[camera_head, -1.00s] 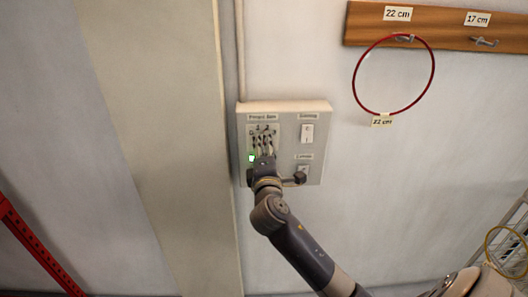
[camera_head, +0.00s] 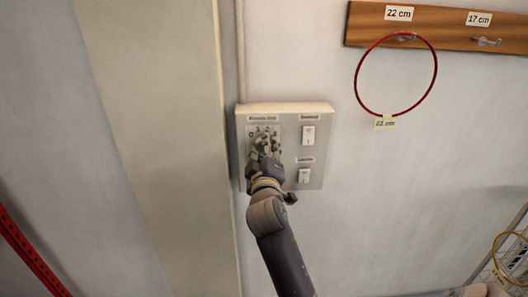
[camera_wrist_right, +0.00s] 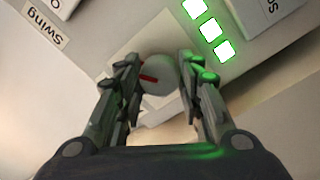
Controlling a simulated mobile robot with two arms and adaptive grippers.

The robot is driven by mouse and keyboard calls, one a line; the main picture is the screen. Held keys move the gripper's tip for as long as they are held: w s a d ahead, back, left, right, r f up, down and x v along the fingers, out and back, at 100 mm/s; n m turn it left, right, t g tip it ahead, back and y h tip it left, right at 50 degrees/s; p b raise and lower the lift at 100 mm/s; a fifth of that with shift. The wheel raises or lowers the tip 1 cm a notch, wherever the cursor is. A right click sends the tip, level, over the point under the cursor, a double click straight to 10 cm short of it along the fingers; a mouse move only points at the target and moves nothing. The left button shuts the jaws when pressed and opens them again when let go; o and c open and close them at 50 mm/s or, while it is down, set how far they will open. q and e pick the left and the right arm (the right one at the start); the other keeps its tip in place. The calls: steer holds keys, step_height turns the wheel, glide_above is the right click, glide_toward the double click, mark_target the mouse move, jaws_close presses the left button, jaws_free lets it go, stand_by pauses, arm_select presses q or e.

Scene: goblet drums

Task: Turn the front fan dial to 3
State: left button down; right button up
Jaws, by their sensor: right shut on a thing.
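The control panel (camera_head: 288,182) is fixed to the wall. Its left label strip and the digits 0, 1, 2 show above my right gripper (camera_head: 264,150), which covers the dial in the head view. In the right wrist view, the round white dial (camera_wrist_right: 158,72) with a red pointer mark sits between the fingers of my right gripper (camera_wrist_right: 160,70). The fingers are shut on it from both sides. Three green lamps (camera_wrist_right: 210,29) glow in a row beside the dial. The digit that the pointer faces cannot be read. My left gripper is not in view.
Two white rocker switches (camera_head: 308,134) sit on the panel's right half. A red hoop (camera_head: 436,74) hangs right of the panel from a wooden hook rail (camera_head: 440,22). A yellow hoop (camera_head: 495,250) hangs by a wire rack at lower right.

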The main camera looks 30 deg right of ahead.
steer(key=shift+m, duration=0.4)
steer(key=shift+f, duration=0.1)
steer(key=o, duration=1.1)
steer(key=shift+c, duration=0.2)
steer(key=v, duration=0.7)
steer(key=shift+s, duration=0.2)
steer(key=shift+a, duration=0.15)
